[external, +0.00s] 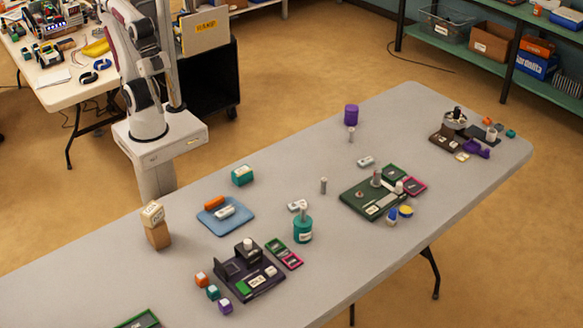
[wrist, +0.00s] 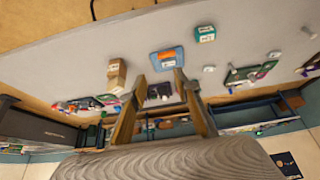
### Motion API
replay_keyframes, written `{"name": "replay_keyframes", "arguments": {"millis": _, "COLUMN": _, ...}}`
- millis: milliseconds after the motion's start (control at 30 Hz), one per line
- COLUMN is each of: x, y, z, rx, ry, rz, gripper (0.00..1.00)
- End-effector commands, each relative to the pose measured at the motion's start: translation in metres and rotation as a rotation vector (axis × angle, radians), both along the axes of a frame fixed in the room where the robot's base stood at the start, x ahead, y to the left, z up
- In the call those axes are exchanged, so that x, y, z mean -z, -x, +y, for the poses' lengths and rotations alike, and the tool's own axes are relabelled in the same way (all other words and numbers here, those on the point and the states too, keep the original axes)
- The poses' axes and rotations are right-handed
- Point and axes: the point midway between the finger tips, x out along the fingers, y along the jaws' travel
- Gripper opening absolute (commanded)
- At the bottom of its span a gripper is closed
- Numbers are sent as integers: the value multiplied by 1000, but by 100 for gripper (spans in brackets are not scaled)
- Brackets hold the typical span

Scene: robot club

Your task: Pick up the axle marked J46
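I cannot read the mark J46 on any part. Small grey upright pegs stand on the grey table (external: 400,130): one near the middle (external: 323,185) and one near the purple cylinder (external: 351,136). Pale labelled pieces lie at the table's middle (external: 297,205), farther back (external: 366,161) and on the blue tray (external: 240,222). In the wrist view two pale spots, one near the middle (wrist: 209,68) and one farther right (wrist: 275,54), look like small parts. My gripper (wrist: 159,77) is open and empty, above and away from the table; the external view does not show it.
A dark fixture tray (external: 262,288), a green tray (external: 352,203) and a brown tray (external: 442,143) hold parts. A teal jar (external: 302,232), stacked wooden blocks (external: 158,236) and a teal box (external: 243,175) stand between. The table's left front is mostly bare.

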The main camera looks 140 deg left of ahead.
Motion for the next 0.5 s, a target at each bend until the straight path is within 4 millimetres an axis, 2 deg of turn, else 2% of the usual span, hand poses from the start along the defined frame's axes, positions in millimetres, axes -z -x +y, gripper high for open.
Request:
{"name": "replay_keyframes", "arguments": {"millis": 333, "x": 0, "y": -1, "z": 0, "rx": -1, "ry": 0, "rz": -1, "gripper": 30}}
{"name": "replay_keyframes", "arguments": {"millis": 500, "x": -2, "y": -10, "z": 2, "rx": -12, "ry": 5, "rz": -9, "gripper": 30}}
